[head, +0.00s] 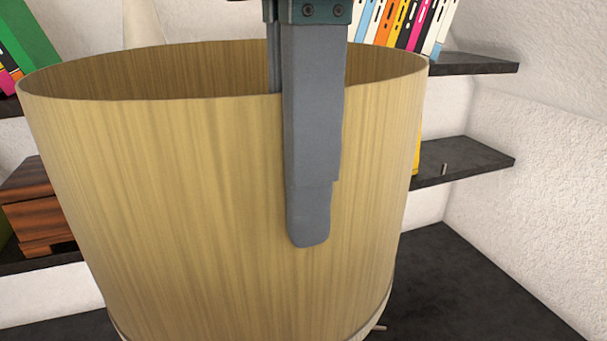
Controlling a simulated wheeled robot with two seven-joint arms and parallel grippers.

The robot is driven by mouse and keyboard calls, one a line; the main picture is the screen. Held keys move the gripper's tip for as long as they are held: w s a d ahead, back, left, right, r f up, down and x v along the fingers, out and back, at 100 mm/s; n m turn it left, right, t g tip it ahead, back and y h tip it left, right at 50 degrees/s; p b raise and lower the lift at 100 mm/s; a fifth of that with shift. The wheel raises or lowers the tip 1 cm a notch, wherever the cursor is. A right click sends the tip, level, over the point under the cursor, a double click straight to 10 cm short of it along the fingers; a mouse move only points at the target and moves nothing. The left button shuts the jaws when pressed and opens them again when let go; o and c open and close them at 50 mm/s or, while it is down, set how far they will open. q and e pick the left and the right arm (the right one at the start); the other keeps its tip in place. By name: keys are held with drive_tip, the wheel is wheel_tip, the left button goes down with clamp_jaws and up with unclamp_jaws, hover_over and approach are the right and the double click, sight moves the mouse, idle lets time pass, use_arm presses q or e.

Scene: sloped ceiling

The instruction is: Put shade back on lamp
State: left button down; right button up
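The lamp shade (190,200) is a large, tan, wood-grained drum, wider at its open top than at its bottom. It fills the middle of the head view. My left gripper (307,215) comes down from the top edge and straddles the shade's near wall. One grey finger lies flat against the outside, and the other goes down inside behind the rim. It looks shut on this wall. The lamp itself is not clearly seen; the shade hides what is behind and below it. My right gripper is not in view.
Dark shelves (465,160) line the white wall at the right, with upright books (415,22) on the upper one. A brown wooden box (33,205) and a green book (25,35) are at the left. A dark surface (480,300) at lower right is mostly bare.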

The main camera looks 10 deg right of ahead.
sight(303, 325)
use_arm(q)
drive_tip(key=shift+f+b, duration=5.25)
drive_tip(key=shift+f, duration=1.05)
drive_tip(key=c, duration=1.9)
unclamp_jaws()
drive_tip(key=shift+r, duration=0.1)
